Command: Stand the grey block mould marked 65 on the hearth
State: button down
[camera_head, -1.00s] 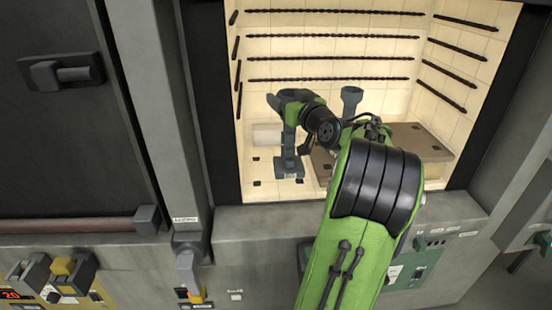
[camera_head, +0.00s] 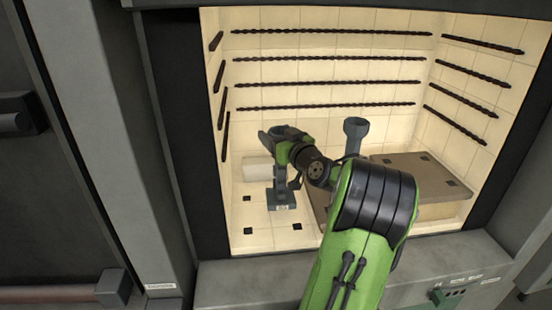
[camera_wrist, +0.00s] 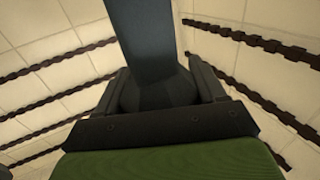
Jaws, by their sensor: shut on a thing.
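The grey block mould (camera_head: 282,199) is upright inside the cream-tiled chamber. It has a square base with a small white label, too small to read, a narrow stem and a wider top. My gripper (camera_head: 280,160) is shut on its stem from the right. In the wrist view, the mould's blue-grey stem (camera_wrist: 148,35) rises between the fingers of my gripper (camera_wrist: 160,85). The mould's base is over the tiled floor of the hearth (camera_head: 262,216), left of the brown slab. I cannot tell whether it touches the floor.
A second grey piece with a cup-like top (camera_head: 353,130) stands right of my gripper, partly hidden by my arm. A brown slab (camera_head: 405,165) fills the floor's right side. A pale block (camera_head: 257,168) lies behind the mould. Dark twisted rods (camera_head: 325,107) line the walls.

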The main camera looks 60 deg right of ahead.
jog(key=shift+f, duration=1.8)
jog(key=shift+f+b, duration=0.15)
jog(key=shift+b, duration=0.25)
jog(key=shift+c, duration=0.5)
grip_release()
jog(key=b+v, duration=0.2)
jog(key=v, duration=1)
jog(key=shift+b, duration=0.35)
jog(key=shift+a, duration=0.1)
